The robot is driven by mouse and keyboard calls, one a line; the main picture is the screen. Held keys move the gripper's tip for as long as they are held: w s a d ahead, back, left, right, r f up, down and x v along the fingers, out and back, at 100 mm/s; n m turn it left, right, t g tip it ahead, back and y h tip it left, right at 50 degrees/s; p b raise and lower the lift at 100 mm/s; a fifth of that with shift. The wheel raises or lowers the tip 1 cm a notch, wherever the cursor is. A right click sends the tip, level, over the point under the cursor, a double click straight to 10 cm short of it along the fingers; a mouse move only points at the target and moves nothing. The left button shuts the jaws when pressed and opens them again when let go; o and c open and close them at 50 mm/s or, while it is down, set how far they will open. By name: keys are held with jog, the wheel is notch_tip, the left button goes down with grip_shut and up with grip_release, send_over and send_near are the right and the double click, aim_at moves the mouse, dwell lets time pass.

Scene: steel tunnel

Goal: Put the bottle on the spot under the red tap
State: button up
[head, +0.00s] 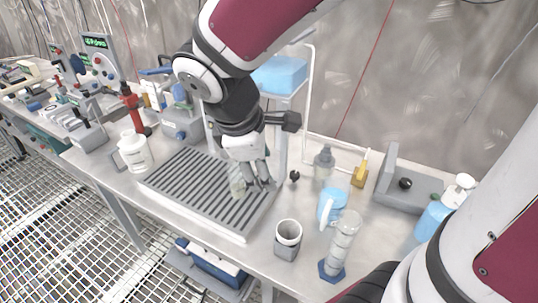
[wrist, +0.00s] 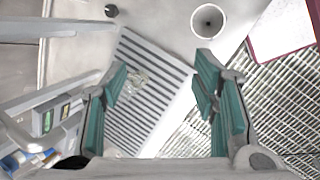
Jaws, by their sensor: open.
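A small clear bottle (head: 237,182) stands on the slatted tray (head: 190,190), near its right end. My gripper (head: 262,183) is low over that end of the tray, its open fingers close beside the bottle. In the wrist view my gripper (wrist: 164,68) has its fingers wide apart, and the clear bottle (wrist: 137,82) shows near the left finger; I cannot tell whether they touch. A red upright fitting (head: 130,103), which looks like the red tap, stands behind the tray's left end. The spot under it is not clearly visible.
A white jug (head: 135,151) stands left of the tray. A grey cup (head: 288,236), a blue mug (head: 331,206), a clear cylinder (head: 342,240) and a grey bottle (head: 323,163) stand to the right. A white-framed stand (head: 308,100) rises behind my gripper.

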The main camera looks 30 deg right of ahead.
jog(key=s+r+m+t+y, duration=0.1)
jog(key=s+r+m+y, duration=0.2)
jog(key=s+m, duration=0.9)
jog(key=shift+s+r+t+y, duration=0.35)
jog(key=shift+s+r, duration=0.4)
jog(key=shift+r, duration=0.6)
jog(key=shift+d, duration=0.1)
